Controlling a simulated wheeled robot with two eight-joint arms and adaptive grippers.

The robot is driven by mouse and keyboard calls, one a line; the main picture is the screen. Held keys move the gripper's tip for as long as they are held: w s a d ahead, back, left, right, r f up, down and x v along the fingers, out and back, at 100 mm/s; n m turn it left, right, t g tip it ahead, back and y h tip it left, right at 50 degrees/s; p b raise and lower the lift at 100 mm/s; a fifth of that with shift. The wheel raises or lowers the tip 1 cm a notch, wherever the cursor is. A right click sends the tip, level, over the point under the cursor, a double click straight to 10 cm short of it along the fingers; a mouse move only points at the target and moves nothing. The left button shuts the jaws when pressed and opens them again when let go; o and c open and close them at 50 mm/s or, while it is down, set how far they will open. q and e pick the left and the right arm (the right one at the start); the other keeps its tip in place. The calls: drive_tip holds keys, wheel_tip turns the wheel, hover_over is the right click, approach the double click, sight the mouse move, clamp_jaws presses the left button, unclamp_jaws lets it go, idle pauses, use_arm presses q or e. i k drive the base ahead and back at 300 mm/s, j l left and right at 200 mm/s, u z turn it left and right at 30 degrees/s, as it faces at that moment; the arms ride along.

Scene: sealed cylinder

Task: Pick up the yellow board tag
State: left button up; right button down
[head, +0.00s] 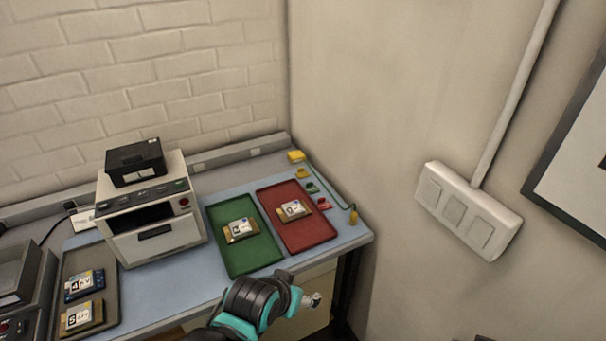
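A small yellow tag (303,173) lies flat on the right end of the bench, beyond the red tray. It heads a short row with a green tag (312,188) and a red tag (323,203). One black and teal arm of mine reaches in at the bottom, and I take it as my left. The end of its gripper (312,300) is in front of the bench's front edge, well away from the yellow tag. The fingers are too small and turned to tell open from shut. My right gripper does not show.
A red tray (328,233) and a green tray (265,262) each hold a labelled board. A yellow block (296,156) is behind the tags; a green cord runs past them to a yellow plug (353,216). A white machine (160,240) stands left. A wall closes the right side.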

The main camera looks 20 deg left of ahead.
sight(301, 173)
drive_tip(key=i+u, duration=0.35)
drive_tip(key=i+l+u, duration=0.15)
drive_tip(key=u, duration=0.2)
drive_tip(key=i+l+u, duration=0.2)
drive_tip(key=i+u, duration=0.15)
